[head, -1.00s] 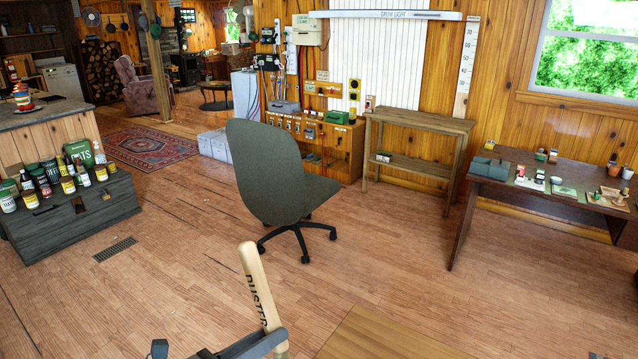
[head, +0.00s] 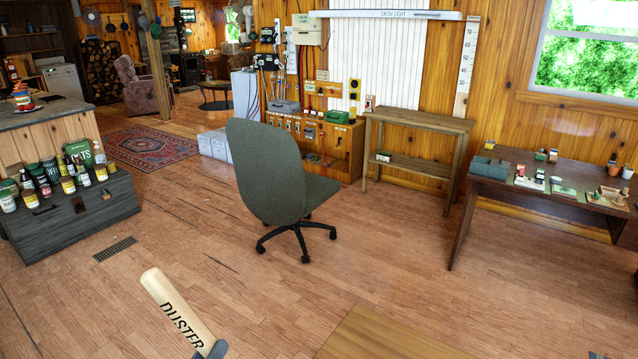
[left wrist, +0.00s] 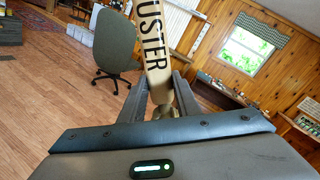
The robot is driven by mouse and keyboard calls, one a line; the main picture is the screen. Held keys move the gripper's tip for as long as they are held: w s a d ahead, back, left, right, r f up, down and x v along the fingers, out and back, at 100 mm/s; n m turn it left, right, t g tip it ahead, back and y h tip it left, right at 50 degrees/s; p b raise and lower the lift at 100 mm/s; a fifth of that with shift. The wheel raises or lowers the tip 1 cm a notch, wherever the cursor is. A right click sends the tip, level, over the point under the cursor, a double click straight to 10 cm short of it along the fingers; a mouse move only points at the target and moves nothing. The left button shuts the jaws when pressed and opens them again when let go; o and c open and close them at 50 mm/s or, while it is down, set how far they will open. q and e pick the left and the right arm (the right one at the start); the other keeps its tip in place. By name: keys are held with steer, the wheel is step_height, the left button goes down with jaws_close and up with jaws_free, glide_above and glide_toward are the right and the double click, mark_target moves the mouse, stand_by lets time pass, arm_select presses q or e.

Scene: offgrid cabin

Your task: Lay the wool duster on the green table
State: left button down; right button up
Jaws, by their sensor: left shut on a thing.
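The duster's pale wooden handle (head: 178,308), lettered DUSTER, rises at the bottom of the head view, tilted to the left. My left gripper (head: 216,350) shows only as a dark bit at the bottom edge, at the handle's lower part. In the left wrist view, the handle (left wrist: 152,45) stands between the two fingers of my left gripper (left wrist: 159,98), which is shut on it. The wool end is not in view. No table with a plainly green top shows. My right gripper cannot be made out.
A green office chair (head: 266,175) stands mid-floor. A dark desk (head: 480,188) with small items is at the right, beside a wooden shelf table (head: 420,121). A wooden top (head: 385,338) is at the bottom edge. A dark chest (head: 75,222) with jars is at left.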

arm_select(q)
steer(key=shift+s+a+n+y, duration=0.2)
steer(key=shift+s+n+y, duration=0.5)
steer(key=shift+y, duration=0.3)
steer(key=shift+s+a+n+y, duration=0.2)
steer(key=shift+s+n+y, duration=0.5)
steer(key=shift+y, duration=0.3)
